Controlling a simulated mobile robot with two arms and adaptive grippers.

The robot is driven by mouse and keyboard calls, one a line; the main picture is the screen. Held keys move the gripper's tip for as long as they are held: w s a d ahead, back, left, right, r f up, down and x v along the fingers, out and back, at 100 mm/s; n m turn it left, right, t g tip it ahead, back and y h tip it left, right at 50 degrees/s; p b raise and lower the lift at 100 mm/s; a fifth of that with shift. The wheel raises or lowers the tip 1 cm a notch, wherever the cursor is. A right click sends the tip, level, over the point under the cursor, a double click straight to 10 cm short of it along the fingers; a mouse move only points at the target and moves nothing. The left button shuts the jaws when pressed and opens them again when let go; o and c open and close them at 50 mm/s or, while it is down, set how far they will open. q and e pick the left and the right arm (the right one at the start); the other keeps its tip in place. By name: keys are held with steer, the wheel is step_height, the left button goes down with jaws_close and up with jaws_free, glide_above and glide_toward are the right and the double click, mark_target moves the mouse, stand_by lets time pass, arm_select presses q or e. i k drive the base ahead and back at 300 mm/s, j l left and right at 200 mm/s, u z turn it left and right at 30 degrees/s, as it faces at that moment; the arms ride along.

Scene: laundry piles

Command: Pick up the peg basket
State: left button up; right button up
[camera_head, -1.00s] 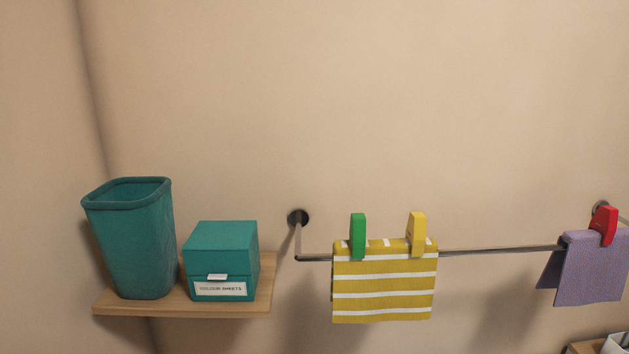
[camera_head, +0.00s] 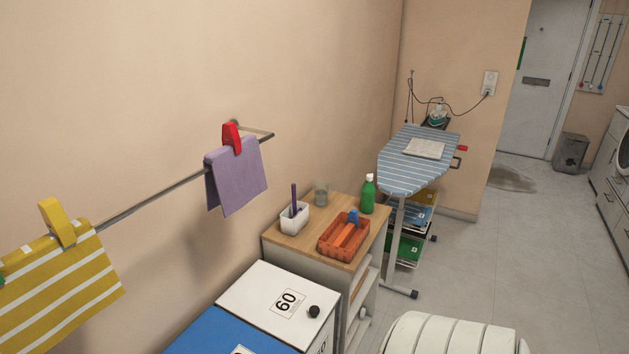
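An orange basket (camera_head: 343,236), which looks like the peg basket, sits on the wooden top of a small cabinet (camera_head: 285,236), near its front right. A blue peg (camera_head: 354,217) and an orange peg (camera_head: 347,233) show in it. The basket stands clear of the wall, with its rim open to view. Neither of my grippers is in view.
A white cup with a purple stick (camera_head: 294,216), a glass (camera_head: 321,193) and a green bottle (camera_head: 368,194) share the cabinet top. White and blue lids (camera_head: 281,300) lie in front. An ironing board (camera_head: 418,165) stands behind right. Grey floor (camera_head: 478,262) is open at right.

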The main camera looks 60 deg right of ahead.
mark_target(340, 241)
steer(key=z, duration=2.05)
steer(key=i+l+u, duration=0.25)
steer(key=i, duration=0.15)
steer(key=i+l+u, duration=0.2)
steer(key=i+l, duration=0.1)
steer(key=i, duration=0.1)
